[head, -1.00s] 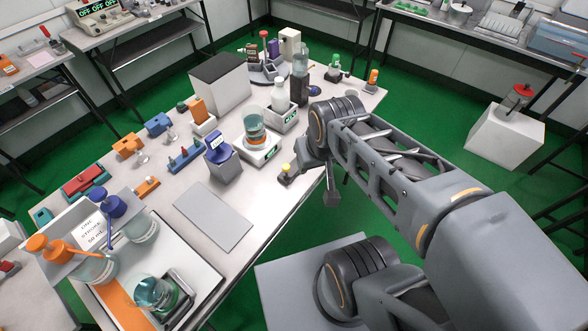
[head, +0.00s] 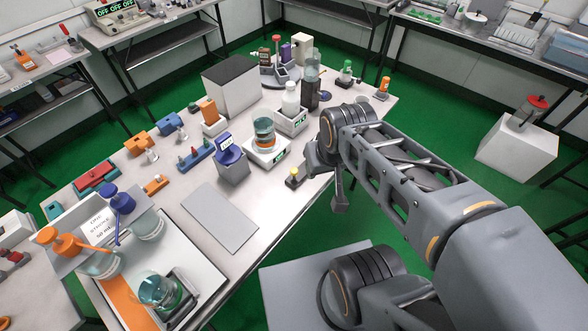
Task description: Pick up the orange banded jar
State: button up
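A glass jar with teal contents and an orange band low on it (head: 264,134) stands upright on a white scale (head: 281,156) near the middle of the table. My gripper (head: 339,203) is at the table's right edge, to the right of the jar and apart from it. It points down, and the arm's wrist partly hides it. I cannot make out its fingers well enough to tell open from shut. Nothing is seen held in it.
A white bottle on a second scale (head: 291,124) stands just behind the jar. A blue-topped grey block (head: 232,163) is to its left. A grey mat (head: 220,219) lies flat in front.

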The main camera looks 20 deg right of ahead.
aim_at(262, 119)
jog(key=u, duration=4.6)
jog(key=k, duration=1.45)
jog(key=z, duration=1)
